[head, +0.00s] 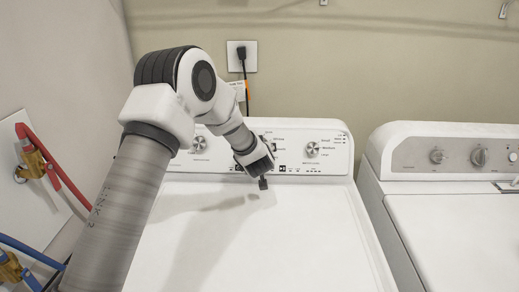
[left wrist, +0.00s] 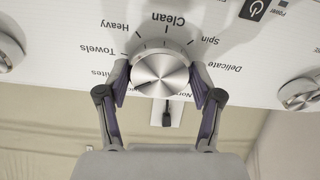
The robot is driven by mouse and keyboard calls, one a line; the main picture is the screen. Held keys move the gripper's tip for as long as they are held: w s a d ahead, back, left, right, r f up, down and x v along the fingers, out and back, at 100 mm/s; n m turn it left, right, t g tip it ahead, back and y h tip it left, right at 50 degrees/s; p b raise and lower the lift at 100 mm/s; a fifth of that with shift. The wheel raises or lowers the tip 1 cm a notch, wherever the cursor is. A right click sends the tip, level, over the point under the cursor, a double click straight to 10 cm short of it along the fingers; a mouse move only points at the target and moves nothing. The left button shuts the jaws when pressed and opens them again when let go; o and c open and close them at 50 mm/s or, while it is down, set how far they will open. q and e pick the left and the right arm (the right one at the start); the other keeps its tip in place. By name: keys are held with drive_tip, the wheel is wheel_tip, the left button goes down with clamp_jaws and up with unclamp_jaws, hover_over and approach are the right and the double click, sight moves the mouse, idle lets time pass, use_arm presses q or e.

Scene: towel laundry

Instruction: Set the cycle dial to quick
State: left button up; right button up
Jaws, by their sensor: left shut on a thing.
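The round silver cycle dial (left wrist: 160,68) sits in the middle of the control panel in the left wrist view. Upside-down labels around it read Clean, Heavy, Towels, Spin and Delicate, with others partly covered. No quick label is readable, and I cannot tell where the dial points. My left gripper (left wrist: 160,80) is shut on the dial, one finger on each side. In the head view my left wrist (head: 254,158) is at the middle of the white washer's panel (head: 345,167) and hides the dial. My right gripper is not in view.
Silver knobs flank the dial at left (head: 199,143) and right (head: 312,149). A second white machine (head: 445,220) stands at the right. A wall outlet (head: 242,50) with a black cord is behind the panel. Red (head: 55,170) and blue hoses run at the left. The washer top is clear.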

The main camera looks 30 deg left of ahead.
use_arm(q)
drive_tip(key=n+b, duration=0.1)
drive_tip(key=n, duration=0.2)
drive_tip(key=shift+f+n+b, duration=0.15)
drive_tip(key=shift+n+b, duration=0.9)
drive_tip(key=shift+n, duration=0.95)
drive_tip(key=o, duration=1.1)
drive_tip(key=shift+w, duration=0.1)
drive_tip(key=shift+o, duration=0.2)
drive_tip(key=v, duration=1.2)
drive_tip(key=shift+w+d+r+g, duration=0.15)
drive_tip(key=shift+w+r+g, duration=0.05)
drive_tip(key=shift+r+g, duration=0.1)
